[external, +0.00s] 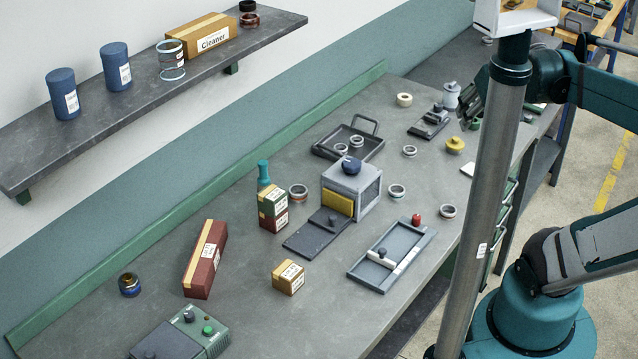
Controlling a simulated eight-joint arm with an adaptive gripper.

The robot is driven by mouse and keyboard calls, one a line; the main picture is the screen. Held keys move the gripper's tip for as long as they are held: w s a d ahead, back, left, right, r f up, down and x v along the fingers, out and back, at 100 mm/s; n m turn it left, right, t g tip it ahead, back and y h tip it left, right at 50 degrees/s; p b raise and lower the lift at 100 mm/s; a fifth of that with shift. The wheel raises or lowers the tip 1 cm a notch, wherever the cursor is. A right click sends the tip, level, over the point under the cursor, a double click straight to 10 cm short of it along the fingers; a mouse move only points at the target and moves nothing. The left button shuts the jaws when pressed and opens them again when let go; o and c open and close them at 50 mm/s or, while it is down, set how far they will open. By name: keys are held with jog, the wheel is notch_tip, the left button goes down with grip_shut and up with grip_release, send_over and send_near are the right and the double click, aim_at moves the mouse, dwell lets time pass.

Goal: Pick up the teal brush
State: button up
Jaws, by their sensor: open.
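A slim teal upright object (264,173) with a narrower neck stands on the bench behind a stack of two small boxes. It is the only clearly teal loose item I make out, and I cannot tell for sure that it is the brush; its lower part is hidden by the boxes. My gripper (472,103) is at the upper right, beside the metal pole and partly hidden by it. It is open, far from the teal object, and I see nothing held in it.
The stacked boxes (272,215) stand in front of the teal object. A grey grinder box (366,199) with a blue knob stands to its right, near several metal rings. A long red box (205,260) lies to the left. The pole (487,200) rises between bench and arm base.

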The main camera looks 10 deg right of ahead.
jog(key=w+a+f+n+g+b, duration=0.1)
jog(key=w+a+n+b, duration=0.15)
jog(key=w+a, duration=0.4)
jog(key=w+a+f+n+g+b, duration=0.1)
jog(key=w+a+n, duration=0.3)
jog(key=w, duration=0.6)
jog(key=w+a+f+n+g+b, duration=0.1)
jog(key=w+a+f+n, duration=0.1)
jog(key=w+a+n, duration=0.45)
jog(key=n+g+b, duration=0.2)
jog(key=n+b, duration=0.2)
jog(key=n, duration=0.2)
send_over(262, 162)
jog(key=w+d, duration=0.8)
jog(key=d, duration=0.5)
notch_tip(262, 162, down, 21)
jog(key=s+a+f, duration=0.2)
jog(key=a, duration=0.2)
jog(key=s+a+f+n+g+b, duration=0.1)
jog(key=s+a+f, duration=0.2)
jog(key=a, duration=0.1)
jog(key=s+a+f+n, duration=0.1)
jog(key=s+a+f, duration=0.1)
jog(key=a, duration=0.2)
jog(key=shift+s+a+f+g+b, duration=0.2)
jog(key=shift+s+g+b, duration=0.1)
jog(key=shift+b, duration=0.1)
jog(key=shift+s+a+f, duration=0.15)
jog(key=shift+s+a, duration=0.1)
jog(key=shift+s, duration=0.05)
